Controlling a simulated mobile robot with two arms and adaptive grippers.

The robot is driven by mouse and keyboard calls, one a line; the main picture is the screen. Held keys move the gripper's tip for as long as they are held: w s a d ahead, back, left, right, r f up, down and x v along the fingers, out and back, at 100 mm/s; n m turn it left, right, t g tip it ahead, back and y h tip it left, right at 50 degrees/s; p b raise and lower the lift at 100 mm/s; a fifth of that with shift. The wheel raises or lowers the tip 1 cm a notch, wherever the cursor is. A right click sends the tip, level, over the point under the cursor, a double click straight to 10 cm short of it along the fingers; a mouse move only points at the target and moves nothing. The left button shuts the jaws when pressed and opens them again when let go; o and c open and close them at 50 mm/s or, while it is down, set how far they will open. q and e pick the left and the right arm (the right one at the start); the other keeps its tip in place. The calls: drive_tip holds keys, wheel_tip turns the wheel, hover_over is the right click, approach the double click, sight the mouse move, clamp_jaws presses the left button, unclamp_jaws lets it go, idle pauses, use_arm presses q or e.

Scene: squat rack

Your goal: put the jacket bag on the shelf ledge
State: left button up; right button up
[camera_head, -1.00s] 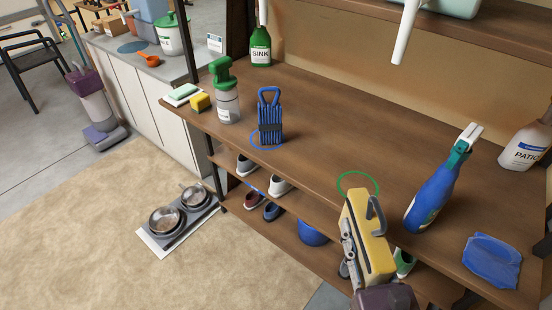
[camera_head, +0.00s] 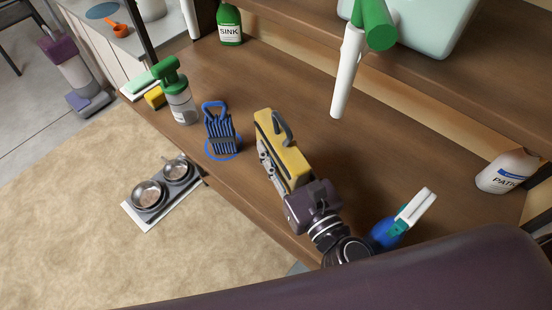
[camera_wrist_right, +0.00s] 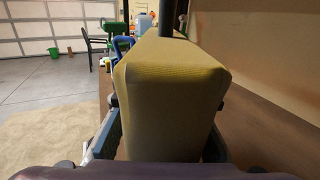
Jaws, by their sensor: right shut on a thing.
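The jacket bag, a yellow box-shaped bag with a dark handle (camera_head: 290,148), is upright over the wooden shelf ledge (camera_head: 262,80) in the head view. My right gripper (camera_head: 277,172) is shut on it from the near side. In the right wrist view the yellow bag (camera_wrist_right: 172,95) fills the middle, with a finger on each side. I cannot tell whether its bottom touches the ledge. My left gripper is not in view.
A blue striped item with a handle (camera_head: 221,135) stands left of the bag, with a blue ring at its base. A spray bottle (camera_head: 177,95) stands farther left. A blue bottle (camera_head: 386,231) is close right of my wrist. Bare ledge lies behind the bag.

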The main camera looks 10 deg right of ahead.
drive_tip(key=f, duration=0.1)
drive_tip(key=f+b, duration=0.1)
drive_tip(key=f, duration=0.2)
drive_tip(key=shift+s+a+f, duration=0.25)
drive_tip(key=shift+a, duration=0.05)
drive_tip(key=shift+f, duration=0.3)
wheel_tip(320, 180, down, 3)
drive_tip(key=shift+w+d+f+b, duration=0.1)
drive_tip(key=shift+d+f+b, duration=0.05)
drive_tip(key=shift+b, duration=0.7)
drive_tip(key=shift+f, duration=0.1)
drive_tip(key=o, duration=1.1)
drive_tip(key=shift+c, duration=0.2)
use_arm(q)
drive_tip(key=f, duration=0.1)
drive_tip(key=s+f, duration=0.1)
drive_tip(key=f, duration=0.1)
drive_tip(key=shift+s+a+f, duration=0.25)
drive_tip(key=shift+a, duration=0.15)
